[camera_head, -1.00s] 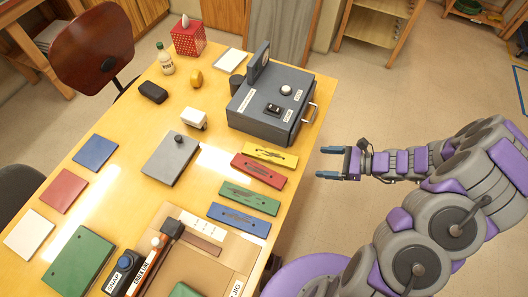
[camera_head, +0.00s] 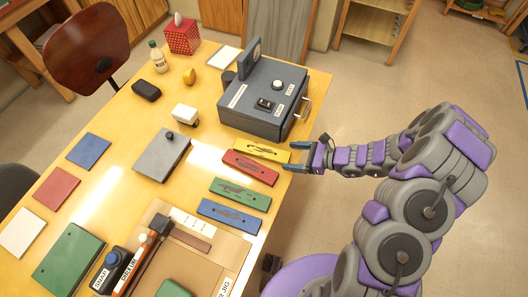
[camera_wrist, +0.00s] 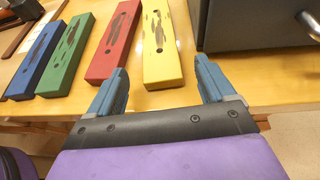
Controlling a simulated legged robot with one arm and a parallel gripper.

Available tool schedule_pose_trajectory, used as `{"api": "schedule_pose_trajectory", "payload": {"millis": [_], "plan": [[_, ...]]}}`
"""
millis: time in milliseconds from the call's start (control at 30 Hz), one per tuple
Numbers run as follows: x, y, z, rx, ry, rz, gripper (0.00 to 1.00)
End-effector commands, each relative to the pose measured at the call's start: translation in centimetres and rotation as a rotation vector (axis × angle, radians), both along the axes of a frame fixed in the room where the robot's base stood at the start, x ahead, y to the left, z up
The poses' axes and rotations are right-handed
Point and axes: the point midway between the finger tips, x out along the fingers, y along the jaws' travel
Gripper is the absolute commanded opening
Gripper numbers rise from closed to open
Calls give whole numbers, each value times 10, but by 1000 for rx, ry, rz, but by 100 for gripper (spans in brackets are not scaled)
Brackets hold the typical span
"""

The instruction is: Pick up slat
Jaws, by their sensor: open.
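Four candidate slats lie in a row near the table's right edge: yellow (camera_head: 261,150), red (camera_head: 250,167), green (camera_head: 240,193) and blue (camera_head: 230,216). The task does not say which one. My gripper (camera_head: 296,157) is open and empty at the table edge, close to the near ends of the yellow and red slats. In the wrist view, the yellow slat (camera_wrist: 161,45) lies ahead, between the lines of the two fingers, and the red slat (camera_wrist: 116,42) is ahead of the left finger. The green slat (camera_wrist: 67,55) and blue slat (camera_wrist: 34,60) are farther left.
A grey box with a handle (camera_head: 262,97) stands just beyond the yellow slat, on the right in the wrist view (camera_wrist: 255,25). A grey plate with a knob (camera_head: 160,157) lies left of the slats. A brown board (camera_head: 205,262) lies below the blue slat.

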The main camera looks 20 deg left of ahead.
Motion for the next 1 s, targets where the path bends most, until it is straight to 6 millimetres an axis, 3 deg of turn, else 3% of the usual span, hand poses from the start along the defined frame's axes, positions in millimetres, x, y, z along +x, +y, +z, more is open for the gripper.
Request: {"api": "schedule_pose_trajectory", "payload": {"millis": [300,667,1000], "plan": [[3,54,-16,-13,2,7,83],[5,57,-17,-6,2,6,83],[5,55,-17,-6,1,5,50]]}}
